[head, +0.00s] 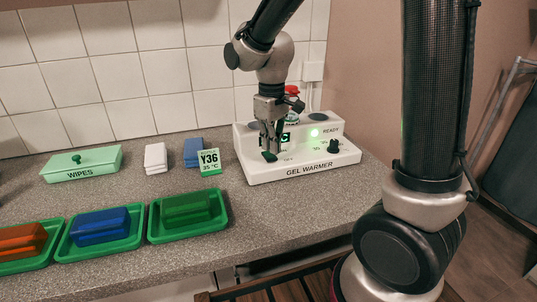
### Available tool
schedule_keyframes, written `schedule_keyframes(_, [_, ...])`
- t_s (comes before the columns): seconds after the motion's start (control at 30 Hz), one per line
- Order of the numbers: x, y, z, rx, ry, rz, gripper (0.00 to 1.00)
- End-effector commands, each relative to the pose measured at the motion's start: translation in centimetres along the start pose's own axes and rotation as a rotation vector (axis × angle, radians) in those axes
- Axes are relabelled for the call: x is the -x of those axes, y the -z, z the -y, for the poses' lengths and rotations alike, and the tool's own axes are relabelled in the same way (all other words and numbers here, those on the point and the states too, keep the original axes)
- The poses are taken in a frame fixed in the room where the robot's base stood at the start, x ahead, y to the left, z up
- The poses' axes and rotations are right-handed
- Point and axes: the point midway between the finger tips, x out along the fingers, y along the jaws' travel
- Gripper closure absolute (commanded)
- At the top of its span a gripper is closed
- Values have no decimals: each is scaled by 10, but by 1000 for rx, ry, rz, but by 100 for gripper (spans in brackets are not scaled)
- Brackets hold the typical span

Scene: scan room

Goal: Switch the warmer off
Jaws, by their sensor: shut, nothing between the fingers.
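The gel warmer (304,170) is a white box labelled "GEL WARMER" at the back right of the counter. A green light (314,132) glows beside the word "READY" on its back panel. A black knob (333,146) stands on its right side, and a small dark display with a green character (285,137) shows just right of my gripper. My gripper (269,155) is shut and empty, pointing down over the left part of the warmer's top. A dark green piece shows at its fingertips; whether they touch the warmer I cannot tell. My gripper hides part of the left side.
A green wipes box (82,165) and green trays (152,240) with coloured blocks lie further left. Counter right of the trays is clear.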

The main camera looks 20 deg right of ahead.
Motion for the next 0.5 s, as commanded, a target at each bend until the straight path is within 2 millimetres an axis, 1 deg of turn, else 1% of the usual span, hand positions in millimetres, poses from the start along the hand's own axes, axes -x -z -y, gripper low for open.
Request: schedule_keyframes(0.5, [-8, 0, 0, 0, 0, 1, 100])
